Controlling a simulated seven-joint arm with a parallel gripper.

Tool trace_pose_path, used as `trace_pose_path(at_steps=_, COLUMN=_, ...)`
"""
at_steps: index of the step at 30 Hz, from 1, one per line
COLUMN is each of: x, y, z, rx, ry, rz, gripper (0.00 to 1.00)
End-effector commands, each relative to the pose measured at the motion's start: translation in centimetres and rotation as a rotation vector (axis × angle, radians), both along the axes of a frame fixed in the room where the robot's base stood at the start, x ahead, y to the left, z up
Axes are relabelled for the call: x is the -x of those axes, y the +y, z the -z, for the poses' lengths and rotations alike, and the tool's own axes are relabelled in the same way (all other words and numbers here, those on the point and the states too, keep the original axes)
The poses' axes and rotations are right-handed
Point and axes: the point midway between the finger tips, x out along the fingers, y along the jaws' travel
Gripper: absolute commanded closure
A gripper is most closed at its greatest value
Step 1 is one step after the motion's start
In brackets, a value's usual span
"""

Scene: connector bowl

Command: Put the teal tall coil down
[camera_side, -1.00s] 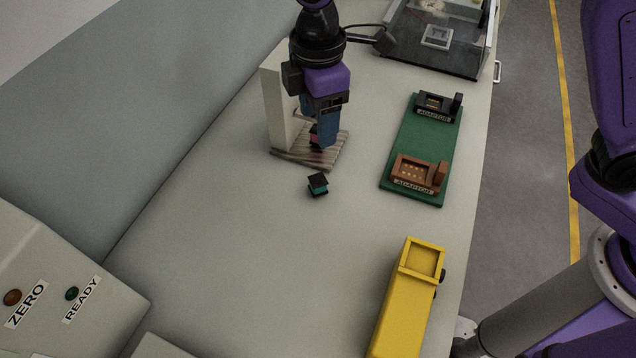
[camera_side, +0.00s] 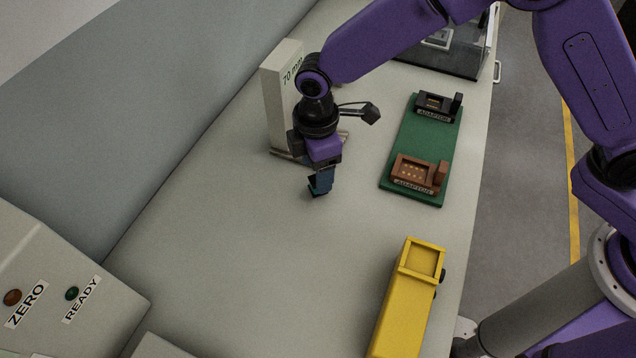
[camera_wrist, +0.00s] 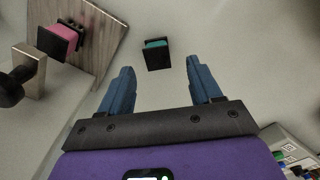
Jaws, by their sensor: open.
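The teal tall coil (camera_wrist: 157,54) is a small teal block with dark end plates. In the wrist view it stands on the bare table, beyond and between my two blue fingertips, apart from them. In the side view the teal coil (camera_side: 311,194) shows just under and beside the fingers, partly hidden by them. My gripper (camera_side: 322,183) is open and empty; its spread fingers also show in the wrist view (camera_wrist: 162,72).
A pink coil (camera_wrist: 62,38) is on a wooden board (camera_wrist: 98,22) at upper left in the wrist view. A "70 mm" pillar (camera_side: 280,100) stands behind my gripper. A green board (camera_side: 412,150) with adaptors and a yellow bin (camera_side: 405,310) lie right. The table's middle is clear.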

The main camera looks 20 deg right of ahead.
Motion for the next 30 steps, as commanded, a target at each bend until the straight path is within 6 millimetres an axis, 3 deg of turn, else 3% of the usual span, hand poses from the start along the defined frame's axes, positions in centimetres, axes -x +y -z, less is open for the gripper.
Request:
trace_pose_path(at_steps=9, x=-0.2, y=-0.4, z=4.2, rx=0.002, ry=0.002, rz=-0.001, gripper=0.36)
trace_pose_path(at_steps=19, x=-0.3, y=-0.4, z=4.7, rx=0.0, ry=0.0, rz=0.0, gripper=0.36)
trace_pose_path(at_steps=24, x=-0.3, y=-0.4, z=4.7, rx=0.0, ry=0.0, rz=0.0, gripper=0.92)
trace_pose_path(at_steps=30, x=-0.3, y=-0.4, z=4.7, rx=0.0, ry=0.0, rz=-0.001, gripper=0.97)
